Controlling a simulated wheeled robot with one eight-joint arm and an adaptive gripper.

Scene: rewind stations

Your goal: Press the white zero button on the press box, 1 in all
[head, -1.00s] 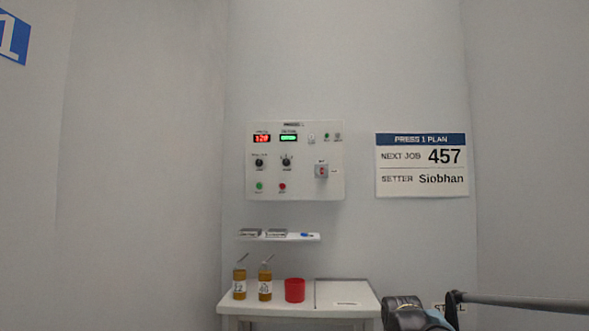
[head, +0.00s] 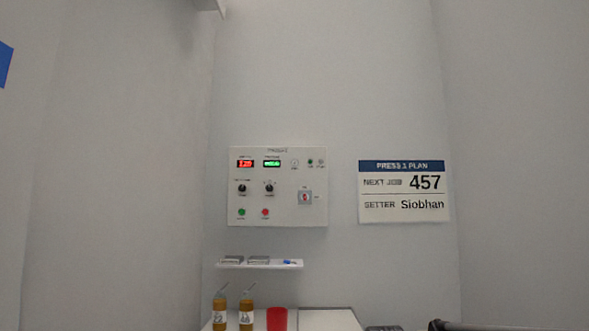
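The press box (head: 315,216) is a white panel on the back wall, left of centre in the head view. A small pale button (head: 295,164), which looks like the white zero button, sits in its upper row, right of the green display (head: 271,163). Its label is too small to read. A red display (head: 245,163) is at the upper left. My gripper's fingers do not show; only dark parts of my arm show at the bottom right edge, below and right of the box and well apart from it in the picture.
Two dark knobs, green and red buttons and a red switch (head: 305,197) share the panel. A shelf (head: 225,265) hangs below it. Amber bottles (head: 246,316) and a red cup (head: 277,319) stand on a table underneath. A plan sign (head: 404,215) is to the right.

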